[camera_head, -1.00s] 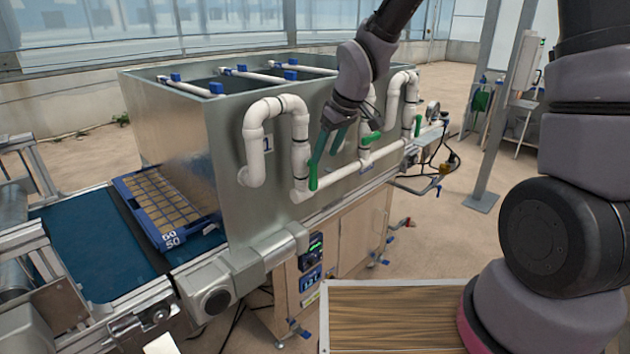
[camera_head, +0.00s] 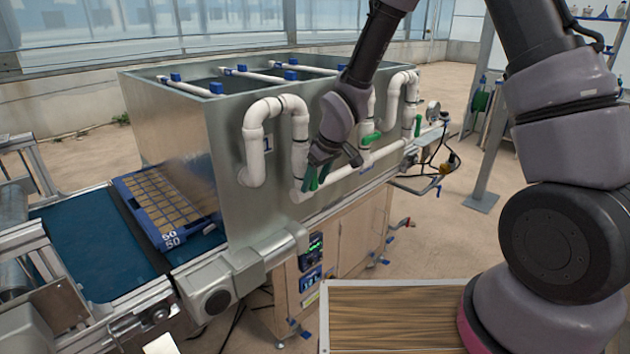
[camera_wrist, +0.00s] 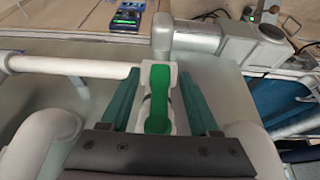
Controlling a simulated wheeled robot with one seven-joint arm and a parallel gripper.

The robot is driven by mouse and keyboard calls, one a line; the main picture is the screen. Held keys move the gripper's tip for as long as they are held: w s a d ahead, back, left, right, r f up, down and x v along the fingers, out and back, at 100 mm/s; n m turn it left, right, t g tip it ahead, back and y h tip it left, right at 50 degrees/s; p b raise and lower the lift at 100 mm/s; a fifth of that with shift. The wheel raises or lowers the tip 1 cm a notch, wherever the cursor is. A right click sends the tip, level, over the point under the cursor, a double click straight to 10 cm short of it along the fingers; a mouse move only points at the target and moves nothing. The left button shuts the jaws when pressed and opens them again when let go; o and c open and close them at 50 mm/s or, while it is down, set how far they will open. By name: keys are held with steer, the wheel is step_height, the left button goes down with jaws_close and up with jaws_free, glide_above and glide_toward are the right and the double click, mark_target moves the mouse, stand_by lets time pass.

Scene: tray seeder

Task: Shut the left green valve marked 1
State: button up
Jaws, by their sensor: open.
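The left green valve handle (camera_head: 312,178) sits low on the white pipe beside the "1" label (camera_head: 267,144), partly hidden by my gripper (camera_head: 318,178) in the head view. In the wrist view the handle (camera_wrist: 158,98) shows clearly as a bright green lever on the white valve body. My gripper (camera_wrist: 158,78) is open, with one teal finger on each side of the lever. A gap shows between the lever and each finger. The lever runs roughly along the fingers, across the horizontal white pipe (camera_wrist: 75,67).
The metal tank (camera_head: 225,130) stands behind the pipes. A second green valve handle (camera_head: 370,139) is to the right. A blue seed tray (camera_head: 165,205) lies on the conveyor (camera_head: 90,245) at left. A control box (camera_head: 312,250) hangs below.

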jaws_close()
stand_by(1.3)
